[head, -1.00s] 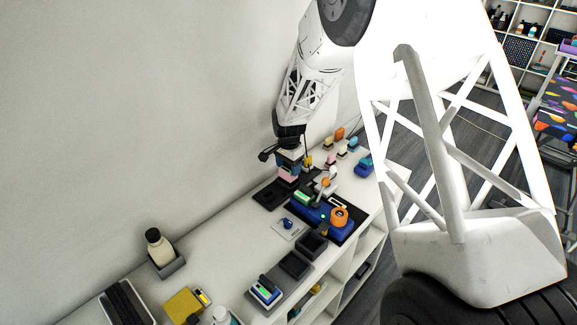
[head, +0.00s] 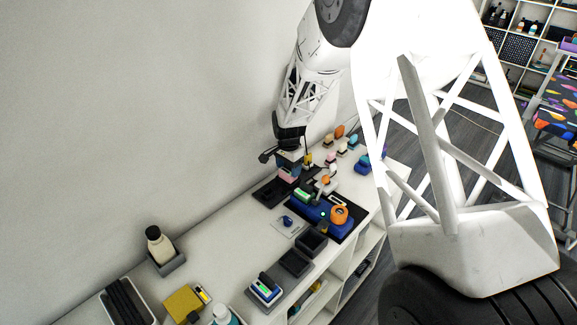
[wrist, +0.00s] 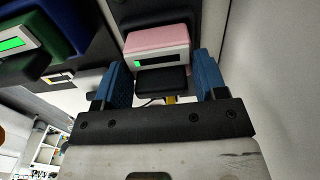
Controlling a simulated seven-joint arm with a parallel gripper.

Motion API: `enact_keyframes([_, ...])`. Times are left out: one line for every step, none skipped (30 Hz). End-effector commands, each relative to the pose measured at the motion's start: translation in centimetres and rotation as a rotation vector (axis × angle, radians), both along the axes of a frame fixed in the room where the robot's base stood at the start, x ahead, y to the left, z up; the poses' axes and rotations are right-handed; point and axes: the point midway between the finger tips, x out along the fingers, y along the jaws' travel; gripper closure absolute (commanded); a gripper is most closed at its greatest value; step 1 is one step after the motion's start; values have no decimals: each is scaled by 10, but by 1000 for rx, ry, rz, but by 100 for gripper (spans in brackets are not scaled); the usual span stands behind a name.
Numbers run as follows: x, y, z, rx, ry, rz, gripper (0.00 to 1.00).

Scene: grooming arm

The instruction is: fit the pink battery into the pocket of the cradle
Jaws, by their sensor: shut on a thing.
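The pink battery (wrist: 157,40) has a pink top and a pale side with a small green display. In the wrist view it sits between the blue fingertips of my gripper (wrist: 163,70), which is shut on it. In the head view the pink battery (head: 286,174) shows just under my gripper (head: 289,160), over or at the far end of a black cradle (head: 266,192) near the wall. A dark surface (wrist: 150,10) lies beyond the battery in the wrist view. The pocket is mostly hidden, and I cannot tell whether the battery touches it.
A blue device (head: 312,211) with a green display and an orange round part stands right of the cradle. Small coloured items (head: 340,140) stand behind. Dark trays (head: 296,262) and a bottle (head: 158,243) are nearer. The wall is close on the left.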

Motion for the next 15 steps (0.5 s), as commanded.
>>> enact_keyframes([0, 0, -1, 0, 0, 0, 62])
enact_keyframes([0, 0, -1, 0, 0, 0, 62])
enact_keyframes([0, 0, -2, 0, 0, 0, 62])
enact_keyframes([0, 0, -3, 0, 0, 0, 62])
enact_keyframes([0, 0, -3, 0, 0, 0, 62])
enact_keyframes([0, 0, -4, 0, 0, 0, 62])
enact_keyframes([0, 0, -4, 0, 0, 0, 62])
enact_keyframes([0, 0, -5, 0, 0, 0, 62])
enact_keyframes([0, 0, -6, 0, 0, 0, 62])
enact_keyframes([0, 0, -6, 0, 0, 0, 62])
enact_keyframes([0, 0, -7, 0, 0, 0, 62])
enact_keyframes([0, 0, -7, 1, -1, 0, 62])
enact_keyframes([0, 0, -8, 1, -1, 0, 62])
enact_keyframes([0, 0, -8, 1, -1, 0, 62])
enact_keyframes([0, 0, -9, 1, -1, 0, 62])
